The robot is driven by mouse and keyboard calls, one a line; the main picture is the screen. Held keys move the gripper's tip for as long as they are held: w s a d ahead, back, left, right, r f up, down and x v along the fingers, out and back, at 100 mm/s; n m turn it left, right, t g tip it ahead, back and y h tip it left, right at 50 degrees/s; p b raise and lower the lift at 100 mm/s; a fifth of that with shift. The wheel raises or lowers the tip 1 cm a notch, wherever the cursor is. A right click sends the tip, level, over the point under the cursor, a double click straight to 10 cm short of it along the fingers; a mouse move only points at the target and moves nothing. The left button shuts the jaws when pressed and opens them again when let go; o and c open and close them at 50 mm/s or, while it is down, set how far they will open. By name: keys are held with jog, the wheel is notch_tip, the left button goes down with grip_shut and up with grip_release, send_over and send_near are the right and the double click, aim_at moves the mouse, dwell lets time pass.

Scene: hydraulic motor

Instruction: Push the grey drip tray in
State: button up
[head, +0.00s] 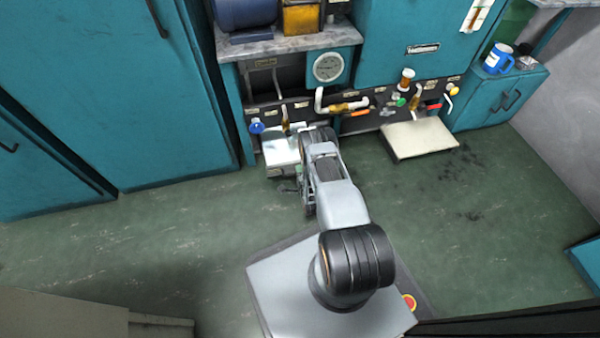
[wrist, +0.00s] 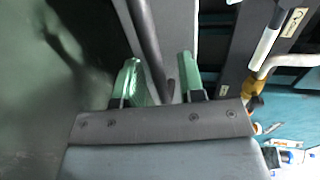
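The grey drip tray (head: 278,152) is the pale, shiny tray at floor level below the left part of the valve panel. It sticks out in front of the cabinet, and my arm hides its right side. In the wrist view a grey face (wrist: 178,28), likely the tray's front, fills the upper middle. A dark bar (wrist: 145,40), which looks like its handle, runs down between my two green fingertips. My gripper (wrist: 159,78) is open, with the fingers apart on either side of the bar; I cannot tell if they touch it. In the head view my arm mostly hides the gripper.
A cream tray (head: 418,138) sticks out to the right. Above are a panel of pipes and valves (head: 350,105), a gauge (head: 327,67) and a blue knob (head: 257,127). Green floor (head: 170,240) is clear at left.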

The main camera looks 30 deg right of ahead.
jog(key=shift+d, duration=0.1)
jog(key=shift+c, duration=0.3)
grip_shut()
